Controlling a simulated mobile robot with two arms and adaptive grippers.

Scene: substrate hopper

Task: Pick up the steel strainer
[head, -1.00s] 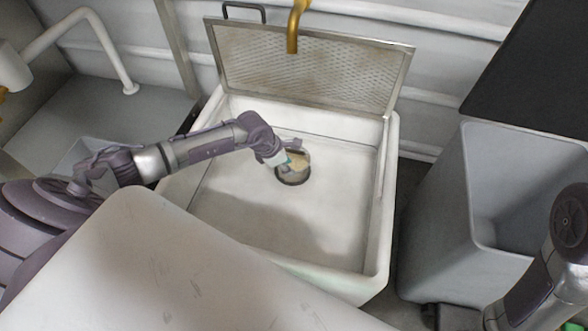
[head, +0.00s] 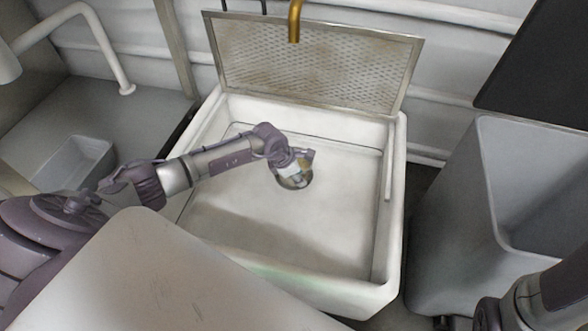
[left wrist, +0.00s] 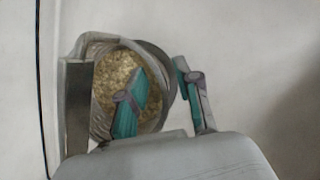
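The steel strainer (head: 294,180) is in the white sink basin (head: 330,215), partly hidden by my left gripper (head: 297,165). In the left wrist view the strainer (left wrist: 101,112) is a round basket with yellowish grainy matter inside and a flat grey piece on its left side. My left gripper (left wrist: 157,82) has teal fingers spread apart. One finger reaches over the basket's inside, the other is outside its right rim. The basket's wall lies between them, with a gap visible; contact cannot be told. My right gripper is out of view; only part of my right arm shows at lower right.
A perforated metal panel (head: 320,65) stands up along the sink's back edge. A brass tap (head: 295,20) hangs above it. A grey bin (head: 455,210) stands to the right, and a small grey tub (head: 75,163) to the left. The front of the basin is clear.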

